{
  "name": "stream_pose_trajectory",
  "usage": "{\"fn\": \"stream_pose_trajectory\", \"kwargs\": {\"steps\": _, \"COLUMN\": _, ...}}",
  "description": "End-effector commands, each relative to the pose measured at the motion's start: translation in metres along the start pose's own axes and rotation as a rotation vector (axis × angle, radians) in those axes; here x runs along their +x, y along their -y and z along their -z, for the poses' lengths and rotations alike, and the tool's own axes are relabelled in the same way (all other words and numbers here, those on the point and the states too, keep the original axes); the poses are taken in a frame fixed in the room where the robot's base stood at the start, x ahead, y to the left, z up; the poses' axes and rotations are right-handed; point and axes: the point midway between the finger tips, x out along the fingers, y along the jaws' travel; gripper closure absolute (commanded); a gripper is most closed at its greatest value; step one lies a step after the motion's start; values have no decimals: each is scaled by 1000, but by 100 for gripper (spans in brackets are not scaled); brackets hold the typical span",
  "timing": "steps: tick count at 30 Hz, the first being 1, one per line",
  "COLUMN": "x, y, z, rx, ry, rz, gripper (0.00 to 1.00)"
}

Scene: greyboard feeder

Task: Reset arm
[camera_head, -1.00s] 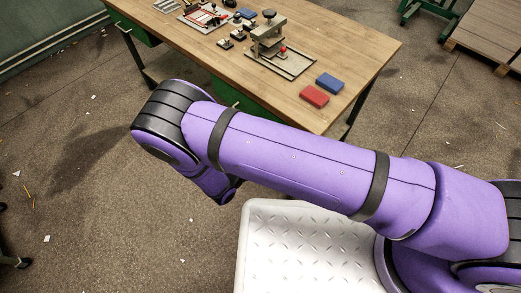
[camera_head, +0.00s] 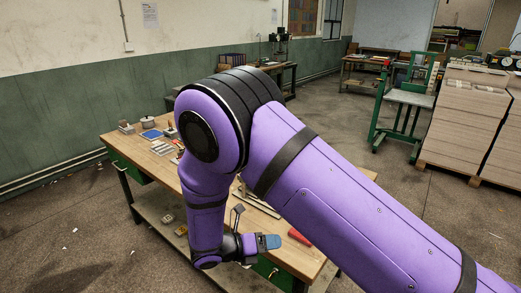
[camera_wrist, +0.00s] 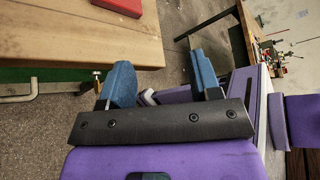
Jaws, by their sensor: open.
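My purple arm is bent in the head view, with its forearm hanging down at the front edge of the wooden workbench (camera_head: 305,258). My gripper (camera_head: 256,226) is at the end of it, beside the bench's near edge. In the wrist view my gripper (camera_wrist: 160,82) shows two blue-padded fingers spread apart with nothing between them. The bench top (camera_wrist: 85,40) lies to the left of the fingers there, close to the left finger.
A red block (camera_head: 299,237) lies on the bench near its front edge. My arm hides much of the bench top. Board stacks on pallets (camera_head: 462,125) and a green machine (camera_head: 405,100) stand at the right. Open floor (camera_head: 70,240) lies at the left.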

Motion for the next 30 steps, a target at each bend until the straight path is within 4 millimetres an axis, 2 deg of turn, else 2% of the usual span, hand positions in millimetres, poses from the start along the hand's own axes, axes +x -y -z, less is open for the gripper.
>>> {"fn": "stream_pose_trajectory", "kwargs": {"steps": 1, "x": 4, "y": 17, "z": -13, "rx": 68, "ry": -51, "rz": -7, "gripper": 43}}
{"fn": "stream_pose_trajectory", "kwargs": {"steps": 6, "x": 15, "y": 69, "z": -43, "rx": 292, "ry": -211, "rz": -21, "gripper": 43}}
{"fn": "stream_pose_trajectory", "kwargs": {"steps": 15, "x": 36, "y": 163, "z": -78, "rx": 697, "ry": -479, "rz": -17, "gripper": 43}}
{"fn": "stream_pose_trajectory", "kwargs": {"steps": 23, "x": 52, "y": 244, "z": -91, "rx": 1054, "ry": -699, "rz": 11, "gripper": 43}}
{"fn": "stream_pose_trajectory", "kwargs": {"steps": 30, "x": 63, "y": 316, "z": -89, "rx": 1385, "ry": -893, "rz": 56, "gripper": 43}}
